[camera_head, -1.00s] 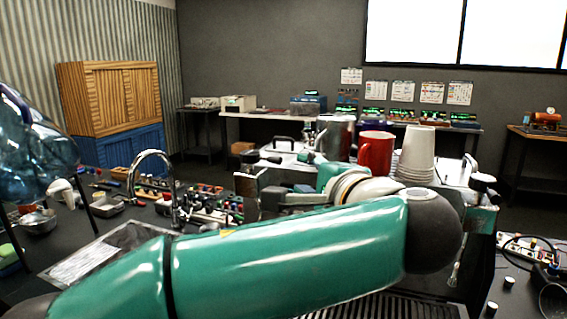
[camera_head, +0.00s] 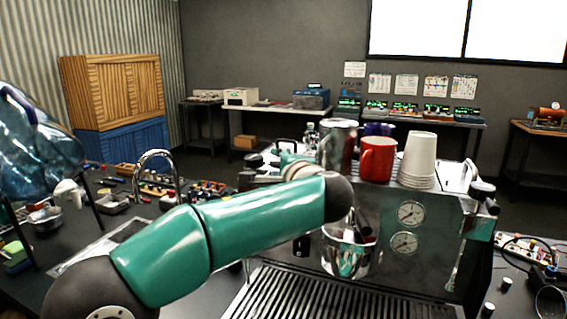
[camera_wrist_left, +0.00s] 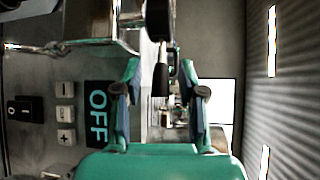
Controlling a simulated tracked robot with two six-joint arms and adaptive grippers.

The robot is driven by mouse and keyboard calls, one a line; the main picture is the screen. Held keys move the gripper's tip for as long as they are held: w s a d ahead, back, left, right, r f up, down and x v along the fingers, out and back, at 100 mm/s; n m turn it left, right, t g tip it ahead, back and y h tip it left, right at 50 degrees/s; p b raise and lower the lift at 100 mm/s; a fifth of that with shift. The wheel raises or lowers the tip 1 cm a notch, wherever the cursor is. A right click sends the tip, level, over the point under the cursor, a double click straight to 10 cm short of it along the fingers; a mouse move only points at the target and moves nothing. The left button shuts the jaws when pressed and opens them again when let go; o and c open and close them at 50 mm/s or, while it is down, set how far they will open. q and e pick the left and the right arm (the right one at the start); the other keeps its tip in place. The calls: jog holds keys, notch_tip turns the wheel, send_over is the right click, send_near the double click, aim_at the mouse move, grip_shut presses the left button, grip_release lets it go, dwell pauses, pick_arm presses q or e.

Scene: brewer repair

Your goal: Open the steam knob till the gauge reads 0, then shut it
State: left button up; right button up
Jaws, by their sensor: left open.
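The coffee machine stands at centre right; its front panel (camera_head: 385,270) carries an upper gauge (camera_head: 411,213) and a lower gauge (camera_head: 404,243), with needles too small to read. A black knob with a silver cap (camera_head: 482,190) is at the panel's upper right, above a steam wand (camera_head: 455,265); I cannot tell for sure that it is the steam knob. My left gripper (camera_head: 258,178) is at the machine's left side, partly hidden behind my wrist. In the left wrist view it is open (camera_wrist_left: 160,75), with a black knob and handle (camera_wrist_left: 160,70) beyond or between the fingertips; contact cannot be told.
A red mug (camera_head: 377,158), stacked paper cups (camera_head: 418,160) and a metal pitcher (camera_head: 337,145) stand on the machine. A steel pitcher (camera_head: 346,255) is before the panel, above the drip grate (camera_head: 300,300). A tap (camera_head: 155,165) is at left. The wrist view shows an OFF display (camera_wrist_left: 98,112).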

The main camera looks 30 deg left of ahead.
pick_arm(q)
jog(key=shift+a, duration=0.1)
grip_shut()
dwell(0.3)
